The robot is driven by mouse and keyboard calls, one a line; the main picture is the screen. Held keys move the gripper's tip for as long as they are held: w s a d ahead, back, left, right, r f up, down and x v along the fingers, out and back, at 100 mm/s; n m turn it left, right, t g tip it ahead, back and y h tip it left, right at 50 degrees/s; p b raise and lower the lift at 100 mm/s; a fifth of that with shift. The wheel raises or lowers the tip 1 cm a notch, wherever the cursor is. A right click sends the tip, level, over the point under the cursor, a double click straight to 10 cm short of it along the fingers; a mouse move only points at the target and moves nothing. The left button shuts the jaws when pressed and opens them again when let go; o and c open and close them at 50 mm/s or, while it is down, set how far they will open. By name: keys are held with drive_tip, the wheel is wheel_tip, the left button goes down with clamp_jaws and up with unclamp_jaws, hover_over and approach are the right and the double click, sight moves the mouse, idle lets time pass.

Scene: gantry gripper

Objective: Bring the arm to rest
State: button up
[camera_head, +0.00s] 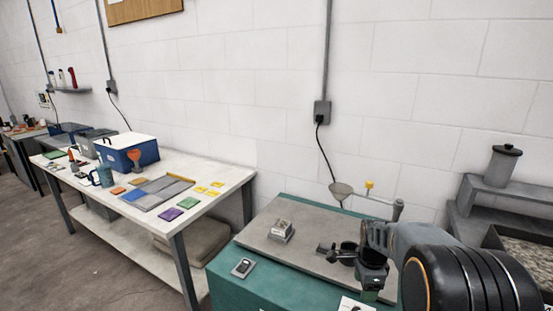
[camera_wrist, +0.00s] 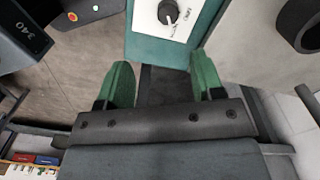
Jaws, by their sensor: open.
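My gripper (camera_wrist: 162,84) is open in the wrist view. Its two green fingers stand apart with nothing between them. In the head view my arm comes in from the lower right, and my gripper (camera_head: 371,284) is over the front part of the teal bench, partly hidden by its own dark body. Beyond the fingertips in the wrist view is a white plate with a black knob (camera_wrist: 168,12) on a teal surface. I cannot tell how far the fingers are above it.
The teal bench (camera_head: 225,264) carries a grey plate (camera_head: 262,243) with a small metal block (camera_head: 281,230). A lamp-like fixture (camera_head: 341,188) stands behind my arm. A grey stand with a canister (camera_head: 502,166) is at right. A cluttered white table (camera_head: 233,182) is at left.

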drive_tip(key=s+a+r+n+t+p, duration=0.2)
drive_tip(key=s+a+r+n+p, duration=0.1)
drive_tip(key=s+r+n, duration=0.4)
drive_tip(key=s+a+r+n+t+p, duration=0.1)
drive_tip(key=s+a+r+n+p, duration=0.2)
drive_tip(key=n, duration=0.9)
drive_tip(key=shift+s+a+r+t, duration=0.4)
drive_tip(key=shift+s+a+r, duration=1.5)
drive_tip(key=shift+s, duration=0.7)
